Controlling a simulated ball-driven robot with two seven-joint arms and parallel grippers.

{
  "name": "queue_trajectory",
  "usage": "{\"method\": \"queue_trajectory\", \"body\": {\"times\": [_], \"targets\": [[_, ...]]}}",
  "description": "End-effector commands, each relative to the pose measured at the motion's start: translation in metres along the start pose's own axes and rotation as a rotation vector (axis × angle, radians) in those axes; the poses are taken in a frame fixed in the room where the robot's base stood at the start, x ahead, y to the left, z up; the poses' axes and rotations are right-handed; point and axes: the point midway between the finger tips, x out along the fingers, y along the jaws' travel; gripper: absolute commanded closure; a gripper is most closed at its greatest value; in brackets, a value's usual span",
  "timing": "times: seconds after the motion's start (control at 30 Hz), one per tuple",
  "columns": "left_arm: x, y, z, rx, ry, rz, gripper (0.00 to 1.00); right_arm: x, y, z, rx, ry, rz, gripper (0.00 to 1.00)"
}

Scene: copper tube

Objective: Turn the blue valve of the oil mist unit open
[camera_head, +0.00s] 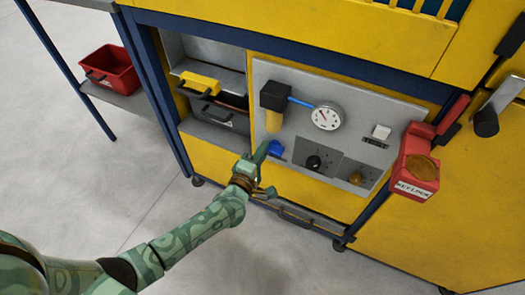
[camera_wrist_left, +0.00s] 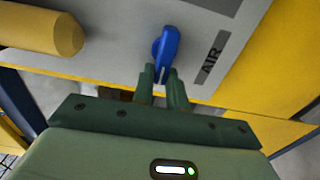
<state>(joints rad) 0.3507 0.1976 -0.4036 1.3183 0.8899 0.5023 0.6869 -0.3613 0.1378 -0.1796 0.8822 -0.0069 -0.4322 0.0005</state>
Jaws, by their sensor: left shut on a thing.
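The blue valve (camera_head: 276,148) is a small blue handle low on the grey panel, below the yellow-and-black oil mist unit (camera_head: 273,105). My left gripper (camera_head: 262,155) reaches up to it from the lower left. In the left wrist view the blue valve (camera_wrist_left: 166,50) stands nearly upright, tilted a little, beside the label AIR (camera_wrist_left: 213,58). The fingers of my left gripper (camera_wrist_left: 164,80) are shut on its lower end, one on each side. My right gripper is not in view.
A gauge (camera_head: 327,116) and a black knob (camera_head: 313,162) are to the right on the panel. A red key lock box (camera_head: 416,165) juts out further right. A shelf with a black bin (camera_head: 222,115) is at the left. The floor in front is clear.

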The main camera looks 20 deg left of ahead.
Motion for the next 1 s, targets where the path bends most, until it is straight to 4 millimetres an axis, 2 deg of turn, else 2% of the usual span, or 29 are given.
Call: {"method": "queue_trajectory", "body": {"times": [0.27,0.3,0.33,0.37,0.63,0.73,0.87,1.0], "targets": [[-0.001,-0.002,0.000,-0.003,0.001,-0.004,1.00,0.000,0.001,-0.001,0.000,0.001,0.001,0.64],[-0.001,-0.002,0.000,-0.003,0.001,-0.004,0.74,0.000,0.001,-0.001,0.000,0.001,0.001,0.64],[-0.001,-0.002,0.000,-0.003,0.001,-0.004,0.66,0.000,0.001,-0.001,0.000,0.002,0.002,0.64],[-0.001,-0.002,0.000,-0.003,0.001,-0.004,0.64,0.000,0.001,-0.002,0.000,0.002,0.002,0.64],[-0.001,-0.001,0.000,-0.001,0.000,-0.002,0.64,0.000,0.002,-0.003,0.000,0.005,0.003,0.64],[-0.008,0.000,0.000,-0.001,0.001,-0.002,0.64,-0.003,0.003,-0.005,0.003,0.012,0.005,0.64],[-0.032,0.004,0.000,-0.002,0.000,0.000,0.64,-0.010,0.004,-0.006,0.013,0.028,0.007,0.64],[-0.070,0.005,0.000,0.000,0.000,0.000,0.64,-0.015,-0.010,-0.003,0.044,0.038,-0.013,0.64]]}}
